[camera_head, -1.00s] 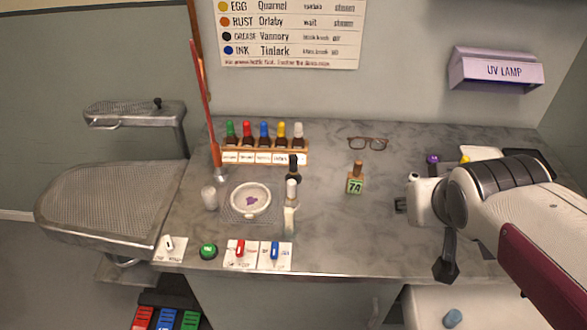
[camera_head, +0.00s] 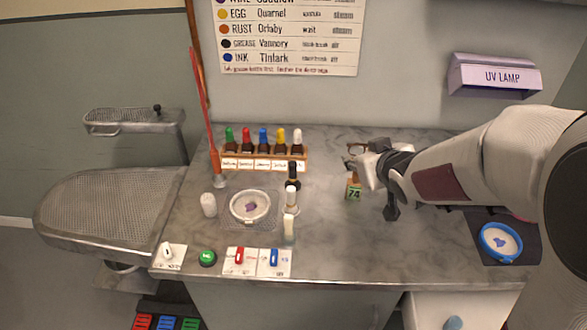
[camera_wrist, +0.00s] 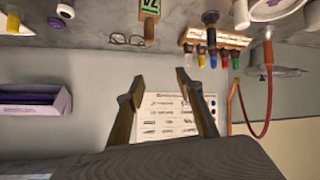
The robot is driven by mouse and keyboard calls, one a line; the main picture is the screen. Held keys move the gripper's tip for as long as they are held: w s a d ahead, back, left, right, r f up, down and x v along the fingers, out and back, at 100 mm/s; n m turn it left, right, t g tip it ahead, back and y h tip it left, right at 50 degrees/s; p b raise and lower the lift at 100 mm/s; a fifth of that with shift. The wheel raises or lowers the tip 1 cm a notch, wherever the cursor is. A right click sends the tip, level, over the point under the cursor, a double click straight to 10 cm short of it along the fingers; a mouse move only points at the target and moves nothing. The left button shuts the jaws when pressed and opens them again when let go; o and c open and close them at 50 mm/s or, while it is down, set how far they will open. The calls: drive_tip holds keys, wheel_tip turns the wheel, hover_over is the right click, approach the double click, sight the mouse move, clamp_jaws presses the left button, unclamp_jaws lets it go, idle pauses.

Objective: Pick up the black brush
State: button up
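A dark upright item (camera_head: 293,176), which looks like the black brush, stands on the counter behind a pale upright item (camera_head: 290,212). Its lower part is partly hidden by the pale one. In the wrist view, which is upside down, a dark upright item (camera_wrist: 210,20) stands at the top, right of centre, clear of my fingers. My gripper (camera_head: 352,163) is right of the dark item in the head view, above the counter near the bottle labelled 74 (camera_head: 353,188). The wrist view shows my gripper (camera_wrist: 160,80) open, with nothing between its fingers.
A rack of colour-capped bottles (camera_head: 264,163) stands at the back. A round white dish (camera_head: 249,206) lies left of the dark item. Glasses (camera_wrist: 127,40) lie behind the labelled bottle. Switches (camera_head: 256,262) line the front edge. The UV lamp (camera_head: 495,75) is on the wall.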

drive_tip(key=w+a+f+n+y, duration=0.2)
drive_tip(key=w+a+f, duration=0.1)
drive_tip(key=a+f, duration=0.15)
drive_tip(key=n+y, duration=0.1)
drive_tip(key=y, duration=0.3)
approach(296, 166)
drive_tip(key=w+a, duration=0.1)
drive_tip(key=w, duration=0.1)
drive_tip(key=shift+w+a+f, duration=0.15)
drive_tip(key=shift+a+f, duration=0.5)
drive_tip(key=shift+f, duration=0.1)
drive_tip(key=shift+x, duration=1.35)
drive_tip(key=shift+g, duration=0.3)
drive_tip(key=shift+x, duration=2.55)
drive_tip(key=shift+w+d+r, duration=0.1)
drive_tip(key=shift+w+r, duration=0.05)
drive_tip(key=shift+r, duration=0.05)
clamp_jaws()
